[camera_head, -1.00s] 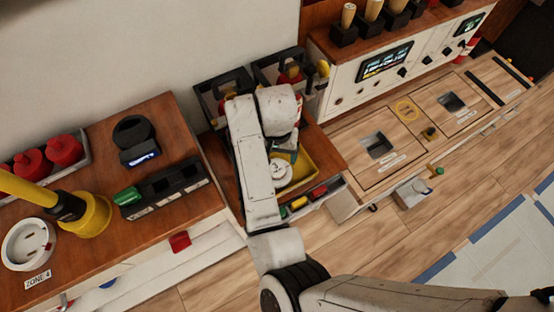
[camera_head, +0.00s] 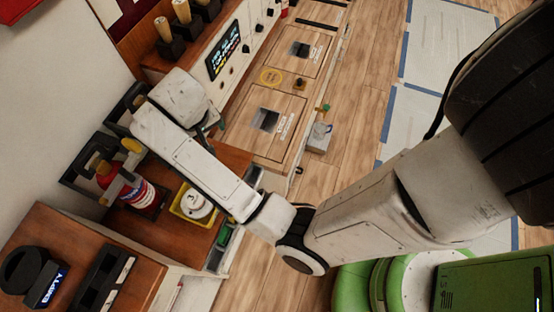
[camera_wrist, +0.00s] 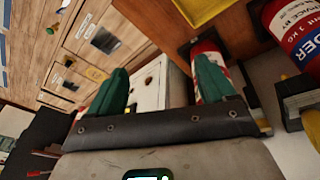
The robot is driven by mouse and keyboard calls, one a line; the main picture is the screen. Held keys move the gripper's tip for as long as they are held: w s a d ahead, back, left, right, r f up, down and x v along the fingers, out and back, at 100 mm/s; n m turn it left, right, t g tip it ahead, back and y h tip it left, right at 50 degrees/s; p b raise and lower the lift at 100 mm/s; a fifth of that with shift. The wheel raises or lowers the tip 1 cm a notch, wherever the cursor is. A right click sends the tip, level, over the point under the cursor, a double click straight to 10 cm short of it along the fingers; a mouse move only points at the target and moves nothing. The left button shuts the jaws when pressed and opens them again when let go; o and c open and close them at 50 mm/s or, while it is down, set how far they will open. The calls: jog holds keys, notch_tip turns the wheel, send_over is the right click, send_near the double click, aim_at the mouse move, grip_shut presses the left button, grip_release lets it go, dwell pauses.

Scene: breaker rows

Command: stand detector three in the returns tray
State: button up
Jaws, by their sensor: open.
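A white round detector (camera_head: 197,204) lies in a yellow tray (camera_head: 177,210) on the wooden bench, beside my arm. Its number is not clearly readable now; a "3" shows on it in an earlier head view. A yellow edge, probably the same tray, shows at the top of the wrist view (camera_wrist: 200,8). My gripper (camera_wrist: 160,78) has its two green fingers apart with nothing held between them. It is off to one side of the detector, and my arm hides most of it in the head view.
A panel cabinet with a lit screen (camera_head: 222,50) stands behind.

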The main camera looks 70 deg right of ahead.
jog(key=s+d+n, duration=0.2)
jog(key=s+d, duration=0.3)
jog(key=s, duration=0.1)
jog(key=s+a+f+n+y, duration=0.1)
jog(key=s+a+f+n, duration=0.1)
jog(key=s, duration=0.6)
jog(key=s+a+f+n+y, duration=0.1)
jog(key=s+a+f+n, duration=0.1)
jog(key=s+a+f, duration=0.2)
jog(key=s+a, duration=0.2)
jog(key=s, duration=0.2)
jog(key=shift+a+g, duration=0.35)
jog(key=shift+g, duration=0.05)
